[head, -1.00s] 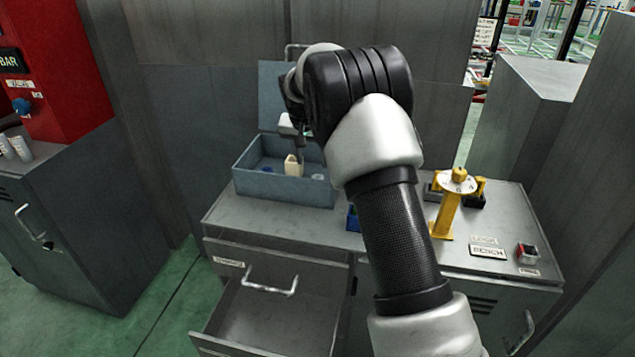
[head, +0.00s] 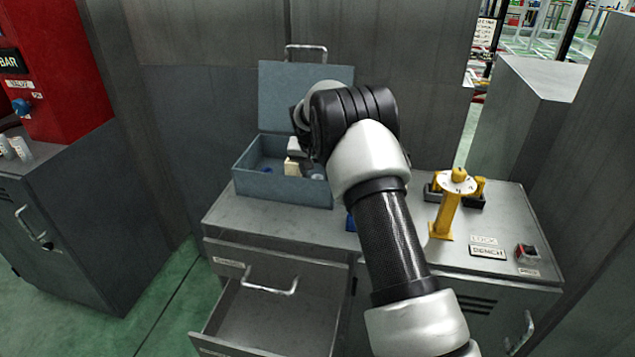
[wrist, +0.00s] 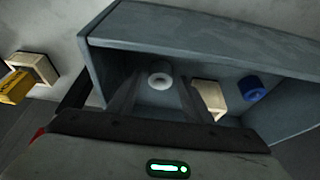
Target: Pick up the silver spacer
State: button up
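The silver spacer (wrist: 160,78) is a pale grey ring with a dark hole, lying on the floor of the open blue-grey box (wrist: 180,38). In the head view the spacer (head: 317,177) shows small at the right end of the box (head: 270,188). My gripper (wrist: 159,90) is open, with its two dark fingers on either side of the spacer in the wrist view. I cannot tell how high the fingertips are above it. In the head view my arm hides most of the gripper.
A cream block (wrist: 208,96) stands just right of my right finger, and a blue ring (wrist: 252,88) lies beyond it. The box walls are close around. A yellow stand (head: 445,210) is on the bench right of my arm. A drawer (head: 270,315) below is open.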

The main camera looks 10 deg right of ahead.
grip_shut()
